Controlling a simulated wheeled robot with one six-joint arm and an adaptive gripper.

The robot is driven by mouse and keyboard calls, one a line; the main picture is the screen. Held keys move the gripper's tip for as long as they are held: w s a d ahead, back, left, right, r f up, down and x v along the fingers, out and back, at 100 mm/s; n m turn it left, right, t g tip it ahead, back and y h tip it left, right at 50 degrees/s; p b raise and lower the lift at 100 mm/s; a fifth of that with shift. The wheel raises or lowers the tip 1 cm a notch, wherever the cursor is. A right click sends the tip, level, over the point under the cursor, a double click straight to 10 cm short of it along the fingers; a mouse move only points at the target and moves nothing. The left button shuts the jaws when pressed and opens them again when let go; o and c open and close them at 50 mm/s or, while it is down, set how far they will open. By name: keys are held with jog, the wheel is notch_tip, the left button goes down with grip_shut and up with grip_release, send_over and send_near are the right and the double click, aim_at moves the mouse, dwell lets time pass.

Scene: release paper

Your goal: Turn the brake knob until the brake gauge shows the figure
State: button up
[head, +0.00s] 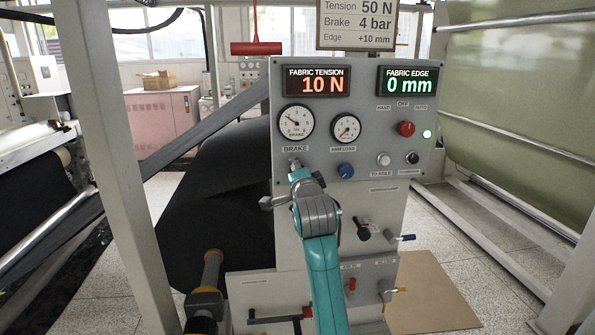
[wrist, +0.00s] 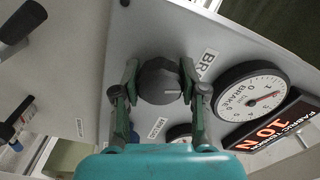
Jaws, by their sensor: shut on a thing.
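The brake knob is a dark round knob (wrist: 158,78) with a pale pointer mark. In the wrist view it sits between the two fingers of my gripper (wrist: 160,85), which is shut on it. In the head view my gripper (head: 298,174) is at the panel just under the BRAKE label and hides most of the knob. The brake gauge (head: 297,122) is a white dial above it, its needle pointing up and left; it also shows in the wrist view (wrist: 247,98). Its exact figure is too small to read surely. The sign (head: 357,23) reads Brake 4 bar.
The grey panel (head: 362,168) also carries a tension display (head: 316,81) reading 10 N, an edge display (head: 407,81) reading 0 mm, an arm load gauge (head: 346,128), a blue knob (head: 346,170) and a red button (head: 406,129). Black levers stick out below. A black fabric roll (head: 215,235) is left.

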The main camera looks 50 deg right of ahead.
jog(key=shift+m, duration=0.5)
jog(key=o, duration=1.2)
jog(key=shift+c, duration=0.2)
jog(key=v, duration=1.2)
